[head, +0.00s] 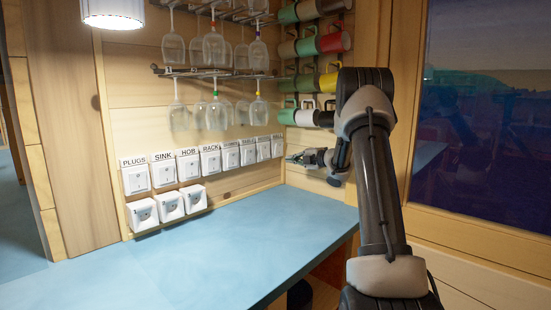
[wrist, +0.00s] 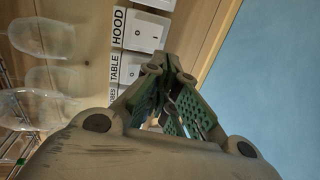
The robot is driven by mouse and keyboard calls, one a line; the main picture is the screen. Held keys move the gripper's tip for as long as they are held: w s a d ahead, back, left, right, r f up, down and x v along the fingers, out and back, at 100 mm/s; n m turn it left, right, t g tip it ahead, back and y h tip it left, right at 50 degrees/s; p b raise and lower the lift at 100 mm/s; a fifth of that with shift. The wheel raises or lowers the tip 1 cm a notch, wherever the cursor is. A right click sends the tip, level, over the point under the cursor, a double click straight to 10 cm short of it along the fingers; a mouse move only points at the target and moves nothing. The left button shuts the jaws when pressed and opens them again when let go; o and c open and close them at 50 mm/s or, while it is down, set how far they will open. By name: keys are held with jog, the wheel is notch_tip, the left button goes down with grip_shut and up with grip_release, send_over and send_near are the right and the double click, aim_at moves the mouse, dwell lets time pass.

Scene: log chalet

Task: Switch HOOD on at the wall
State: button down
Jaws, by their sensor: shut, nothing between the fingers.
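The HOOD switch (wrist: 145,30) is a white wall switch with a pale rocker. Its label (wrist: 118,27) reads HOOD in the wrist view, which shows the wall turned sideways. Which way its rocker is tipped I cannot tell. In the head view the labels at the right end of the switch row are too small to read. My gripper (wrist: 167,62) is shut and empty, its tips close to the HOOD and TABLE switches in the picture; contact cannot be told. In the head view my gripper (head: 292,158) is at the right end of the row, above the counter.
The TABLE switch (wrist: 131,66) sits beside HOOD, partly hidden by my gripper. Sockets (head: 170,205) are below the row's left end. Hanging glasses (head: 215,113) and mugs (head: 331,83) are above. The blue counter (head: 220,250) is clear; a window (head: 485,120) is at right.

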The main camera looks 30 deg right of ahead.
jog(key=shift+a+r+n, duration=0.1)
jog(key=shift+r+n, duration=0.15)
jog(key=shift+n, duration=0.05)
send_near(265, 157)
jog(key=x, duration=0.7)
jog(key=shift+a, duration=0.15)
